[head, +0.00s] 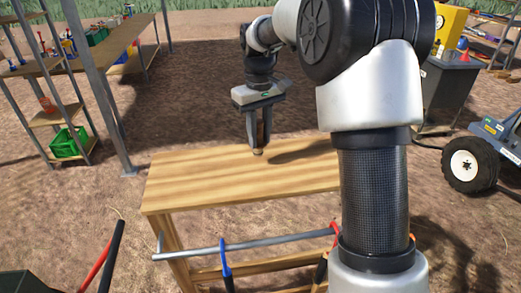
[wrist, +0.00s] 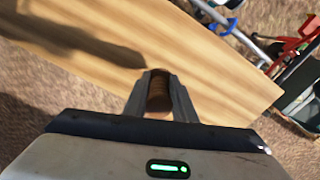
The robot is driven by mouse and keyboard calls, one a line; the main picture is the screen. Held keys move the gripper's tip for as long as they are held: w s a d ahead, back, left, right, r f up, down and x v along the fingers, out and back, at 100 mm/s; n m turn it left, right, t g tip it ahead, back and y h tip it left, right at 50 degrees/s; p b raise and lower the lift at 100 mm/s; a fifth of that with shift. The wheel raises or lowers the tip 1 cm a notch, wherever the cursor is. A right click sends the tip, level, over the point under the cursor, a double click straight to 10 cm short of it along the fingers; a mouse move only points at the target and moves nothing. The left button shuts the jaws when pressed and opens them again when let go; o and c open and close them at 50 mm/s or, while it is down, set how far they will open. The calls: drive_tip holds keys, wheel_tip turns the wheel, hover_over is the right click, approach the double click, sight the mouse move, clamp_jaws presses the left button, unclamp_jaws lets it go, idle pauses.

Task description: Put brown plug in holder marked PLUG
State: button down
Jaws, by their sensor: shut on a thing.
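The brown plug (wrist: 159,93) is between the two fingers of my gripper (wrist: 160,85) in the wrist view. In the head view my gripper (head: 260,142) points down over the wooden table (head: 200,180), with the plug's lower end (head: 258,152) showing at the fingertips. My gripper is shut on the plug. I cannot tell whether the plug's end touches the tabletop or is just above it. I make out no holder marked PLUG in either view.
Shelves (head: 90,55) with a green crate (head: 68,143) stand at the left. A metal bar (head: 245,247) with tools runs along the table's front. A wheeled vehicle (head: 472,165) and a dark bin (head: 447,90) are at the right. The tabletop is otherwise clear.

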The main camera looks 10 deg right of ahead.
sight(259, 145)
drive_tip(key=shift+f, duration=2.15)
drive_tip(key=c, duration=1.9)
unclamp_jaws()
drive_tip(key=shift+f, duration=0.15)
drive_tip(key=o, duration=0.4)
drive_tip(key=shift+o, duration=0.2)
